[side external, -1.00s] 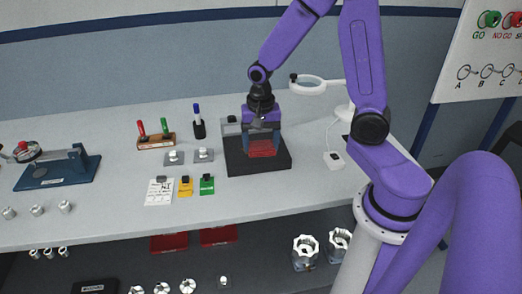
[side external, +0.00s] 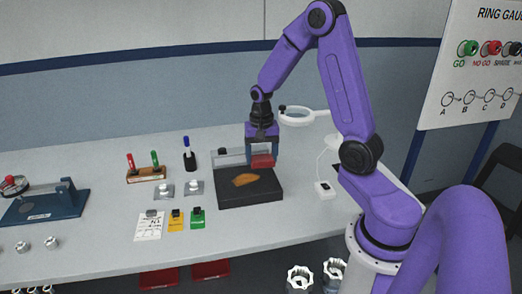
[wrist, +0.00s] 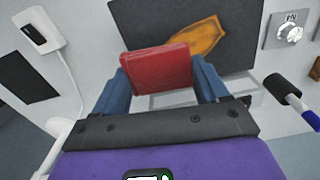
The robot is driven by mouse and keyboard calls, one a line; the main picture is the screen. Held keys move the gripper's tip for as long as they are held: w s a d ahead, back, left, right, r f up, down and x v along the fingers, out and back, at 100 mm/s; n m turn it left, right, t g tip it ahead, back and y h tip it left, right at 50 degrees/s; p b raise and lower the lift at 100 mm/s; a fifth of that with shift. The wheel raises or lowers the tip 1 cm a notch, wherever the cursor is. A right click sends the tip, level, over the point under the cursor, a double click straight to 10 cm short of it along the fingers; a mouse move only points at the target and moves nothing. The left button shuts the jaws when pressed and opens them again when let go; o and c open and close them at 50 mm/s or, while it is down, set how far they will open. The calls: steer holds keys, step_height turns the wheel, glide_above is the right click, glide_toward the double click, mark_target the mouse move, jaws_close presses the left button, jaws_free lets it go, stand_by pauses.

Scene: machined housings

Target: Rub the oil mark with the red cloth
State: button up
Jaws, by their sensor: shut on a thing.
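My gripper (side external: 262,158) is shut on the red cloth (side external: 263,162), which looks like a folded block between the blue fingers. The cloth also shows between the fingers in the wrist view (wrist: 157,68). The oil mark (side external: 244,179) is a brown-orange patch on a black plate (side external: 262,197). In the wrist view the oil mark (wrist: 207,38) lies beside the cloth and is partly hidden by it. In the side view the cloth is behind and to the right of the mark, at the plate's back edge. I cannot tell whether it touches the plate.
A clear upright panel (side external: 229,157) stands behind the plate. Left are knobbed metal blocks (side external: 194,188), a marker holder (side external: 147,175) and coloured tags (side external: 197,217). A white ring lamp (side external: 303,117) and a small white box (side external: 324,190) are to the right.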

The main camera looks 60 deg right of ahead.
mark_target(262, 177)
steer(key=shift+f, duration=2.65)
steer(key=shift+w+a, duration=0.85)
steer(key=shift+c, duration=0.4)
steer(key=shift+w+a+f, duration=0.15)
steer(key=shift+w+a, duration=2.6)
steer(key=shift+s+d, duration=3.6)
steer(key=shift+r, duration=4.15)
